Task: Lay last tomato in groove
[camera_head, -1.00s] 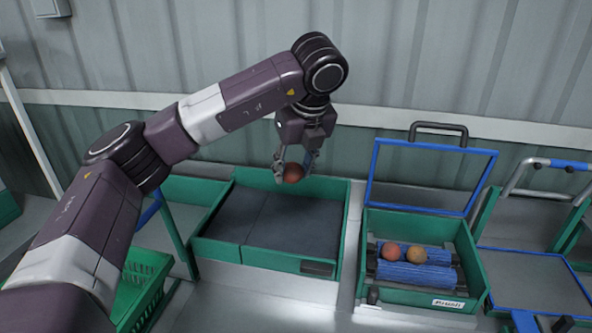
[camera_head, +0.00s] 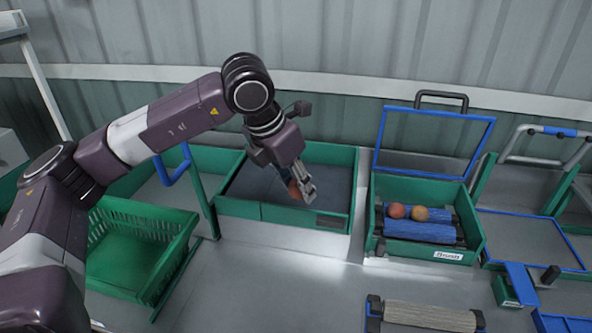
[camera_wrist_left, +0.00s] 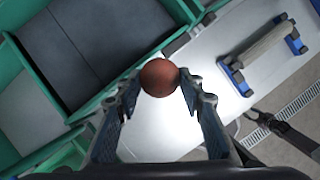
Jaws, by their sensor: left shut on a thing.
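My left gripper (camera_head: 300,192) is shut on a red-brown tomato (camera_head: 294,189), in front of the dark-floored green tray. In the left wrist view the tomato (camera_wrist_left: 159,77) sits between the two fingertips (camera_wrist_left: 160,85), over the tray's edge and the pale bench.
The green tray (camera_head: 283,219) has a dark, bare floor. A raised blue-framed lid (camera_head: 434,112) stands behind the roller box. A green slatted crate (camera_head: 140,220) is at left. A beige roller (camera_head: 428,317) lies at the front. The bench between is clear.

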